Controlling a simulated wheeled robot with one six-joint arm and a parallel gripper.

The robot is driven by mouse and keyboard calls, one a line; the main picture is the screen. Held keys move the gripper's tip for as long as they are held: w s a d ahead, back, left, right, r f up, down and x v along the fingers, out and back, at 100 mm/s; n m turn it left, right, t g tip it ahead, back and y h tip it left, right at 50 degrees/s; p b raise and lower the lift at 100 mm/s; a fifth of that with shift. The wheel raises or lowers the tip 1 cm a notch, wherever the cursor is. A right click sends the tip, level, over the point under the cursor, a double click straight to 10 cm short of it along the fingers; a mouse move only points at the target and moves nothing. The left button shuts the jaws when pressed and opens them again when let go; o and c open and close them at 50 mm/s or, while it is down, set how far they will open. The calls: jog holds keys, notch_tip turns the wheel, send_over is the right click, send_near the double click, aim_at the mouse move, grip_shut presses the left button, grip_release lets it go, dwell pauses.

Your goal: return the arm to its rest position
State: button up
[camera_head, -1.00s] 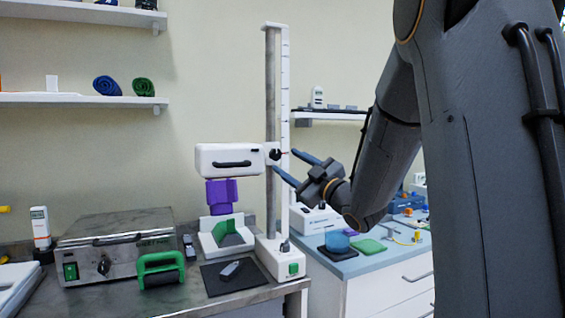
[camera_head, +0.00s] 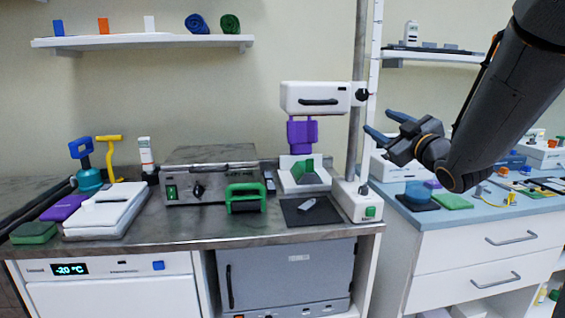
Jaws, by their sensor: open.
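My gripper (camera_head: 382,125) is at the right of the head view, at the end of my dark arm reaching in from the upper right. Its two blue-grey fingers are spread apart and point left. Nothing is between them. The fingertips appear close to the upright column of a white stand (camera_head: 357,200), but I cannot tell the depth gap. The stand carries a white box-shaped head (camera_head: 315,98) with a purple block (camera_head: 302,132) under it.
A steel counter (camera_head: 270,228) holds a steel box (camera_head: 205,172), a green-handled roller (camera_head: 245,198) and white trays (camera_head: 105,210). A blue-topped drawer cabinet (camera_head: 490,240) stands right, with small items on it. Shelves (camera_head: 140,41) hang on the wall.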

jog(key=s+a+f+m+g+h+p, duration=0.1)
jog(key=s+f+m+g+h, duration=0.25)
jog(key=f, duration=0.55)
jog(key=s+a+f+m+g+h+p, duration=0.1)
jog(key=s+a+f+m+g+h, duration=0.15)
jog(key=s+f+g, duration=0.45)
jog(key=s+a+f+m+g, duration=0.1)
jog(key=s+a+f+g, duration=0.1)
jog(key=s, duration=0.5)
jog(key=s+a+f+m+g+y+p, duration=0.1)
jog(key=s+a+f+g, duration=0.2)
jog(key=s+f, duration=0.2)
jog(key=s+a+f+m+g+p, duration=0.1)
jog(key=s+a+f+g, duration=0.1)
jog(key=s, duration=0.9)
jog(key=shift+a+f+g+y, duration=0.3)
jog(key=shift+f+g, duration=0.45)
jog(key=shift+f, duration=0.05)
